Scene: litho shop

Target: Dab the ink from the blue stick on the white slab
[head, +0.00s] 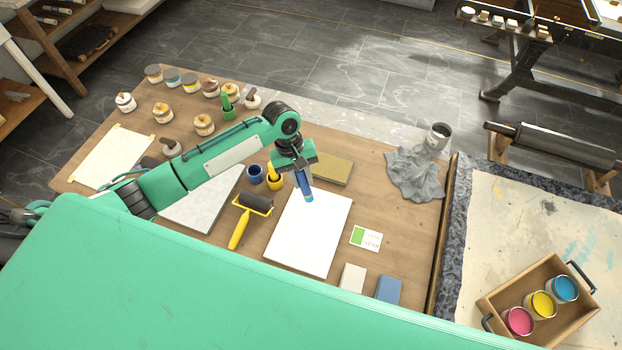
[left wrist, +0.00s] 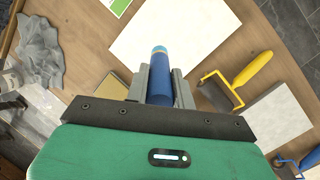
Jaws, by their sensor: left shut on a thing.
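The white slab (head: 309,235) lies flat on the wooden table and is bare and clean in the head view. It also shows in the left wrist view (left wrist: 205,28). My left gripper (head: 299,172) is shut on the blue stick (head: 305,187), near the far edge of the slab. In the left wrist view the stick (left wrist: 160,80) sits between the two grey fingers, its lighter blue tip pointing toward the slab. I cannot tell whether the tip touches the slab. My right gripper is not in view.
A yellow-handled roller (head: 239,228) lies left of the slab. A green-and-white card (head: 366,238), small blocks and a grey cloth (head: 414,174) lie to the right. A crate (head: 563,332) holds ink cans.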

